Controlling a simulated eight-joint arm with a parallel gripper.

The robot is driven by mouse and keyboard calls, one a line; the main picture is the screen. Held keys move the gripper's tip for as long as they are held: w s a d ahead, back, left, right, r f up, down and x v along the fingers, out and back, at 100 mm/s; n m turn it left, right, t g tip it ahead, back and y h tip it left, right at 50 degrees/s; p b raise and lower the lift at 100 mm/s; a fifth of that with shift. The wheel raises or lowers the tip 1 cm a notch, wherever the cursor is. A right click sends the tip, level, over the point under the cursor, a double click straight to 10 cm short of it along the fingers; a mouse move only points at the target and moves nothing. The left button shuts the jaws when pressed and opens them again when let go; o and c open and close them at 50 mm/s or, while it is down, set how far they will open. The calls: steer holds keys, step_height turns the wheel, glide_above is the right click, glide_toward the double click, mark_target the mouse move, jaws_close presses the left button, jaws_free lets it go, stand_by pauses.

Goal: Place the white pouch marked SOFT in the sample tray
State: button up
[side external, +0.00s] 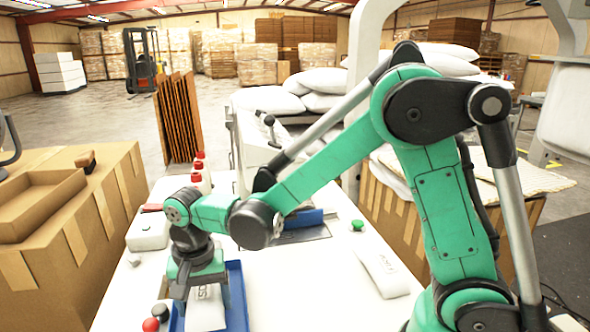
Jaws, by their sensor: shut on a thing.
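A white pouch (205,310) with dark lettering, partly readable as SO, is in the near left part of the table. My gripper (201,284) points down over it and is shut on its upper part. My wrist and gripper hide some of the pouch. Whether the pouch touches the tray floor I cannot tell. Another white pouch (381,273) lies flat on the table to the right; its faint lettering is too small to read.
The white table (290,300) is clear between the tray and the right pouch. Red and black knobs (151,324) sit just left of the tray. A white box (148,232), a green button (357,225) and red-capped bottles (199,175) stand farther back. A cardboard box (60,240) is at left.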

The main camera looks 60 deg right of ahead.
mark_target(211, 330)
steer(key=shift+f, duration=2.1)
steer(key=shift+f, duration=0.1)
steer(key=o, duration=1.3)
